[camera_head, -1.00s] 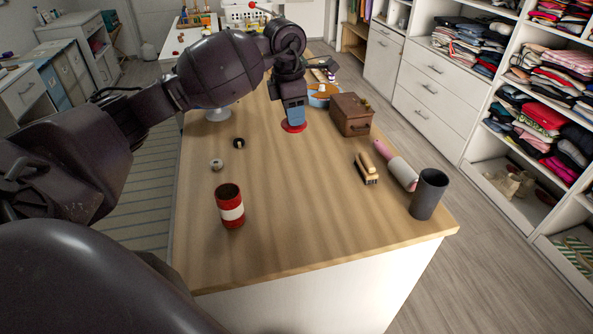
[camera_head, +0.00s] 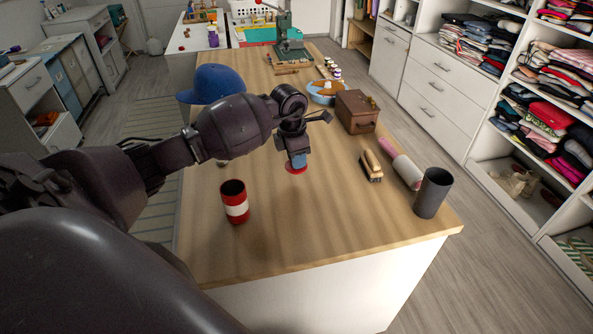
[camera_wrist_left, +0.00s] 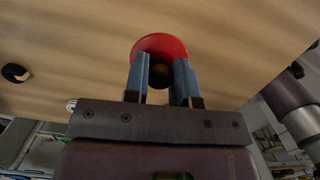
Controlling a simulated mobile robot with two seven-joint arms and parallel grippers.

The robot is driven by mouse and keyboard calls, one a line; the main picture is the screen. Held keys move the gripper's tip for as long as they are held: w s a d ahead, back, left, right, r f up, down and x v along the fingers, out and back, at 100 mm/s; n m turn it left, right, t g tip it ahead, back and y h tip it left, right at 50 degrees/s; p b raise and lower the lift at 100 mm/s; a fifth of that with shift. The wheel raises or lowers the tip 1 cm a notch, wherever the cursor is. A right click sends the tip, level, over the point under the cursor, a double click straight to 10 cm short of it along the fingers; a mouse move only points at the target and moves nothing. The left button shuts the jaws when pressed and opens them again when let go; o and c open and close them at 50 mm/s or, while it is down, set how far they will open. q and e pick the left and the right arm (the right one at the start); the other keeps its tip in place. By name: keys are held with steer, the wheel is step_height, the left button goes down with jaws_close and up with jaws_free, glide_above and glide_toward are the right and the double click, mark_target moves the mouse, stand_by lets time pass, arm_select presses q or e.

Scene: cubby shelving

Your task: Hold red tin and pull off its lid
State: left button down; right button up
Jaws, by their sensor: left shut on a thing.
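The red tin (camera_head: 235,204) with a white band stands upright on the wooden table, left of the middle. Its top is open and the inside is dark. My left gripper (camera_head: 298,163) is to the right of the tin and farther back, apart from it. It is shut on the round red lid (camera_head: 297,171). In the left wrist view the lid (camera_wrist_left: 160,43) is at the tips of the fingers (camera_wrist_left: 161,68), with a dark knob between them. I cannot tell how far the lid is above the table. My right gripper is not in view.
A dark grey cup (camera_head: 432,193), a brush (camera_head: 371,166) and a pink and white roll (camera_head: 402,168) are on the right side. A brown box (camera_head: 356,112), a blue bowl (camera_head: 322,97) and a blue cap (camera_head: 214,84) are farther back. The table's front middle is clear.

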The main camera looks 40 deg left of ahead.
mark_target(296, 171)
arm_select(q)
steer(key=shift+f, duration=0.85)
step_height(296, 171, down, 3)
steer(key=shift+f, duration=0.2)
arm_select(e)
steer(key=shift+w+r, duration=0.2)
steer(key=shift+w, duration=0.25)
arm_select(q)
steer(key=shift+f, duration=0.15)
steer(key=c, duration=0.9)
jaws_free()
steer(key=shift+c, duration=0.2)
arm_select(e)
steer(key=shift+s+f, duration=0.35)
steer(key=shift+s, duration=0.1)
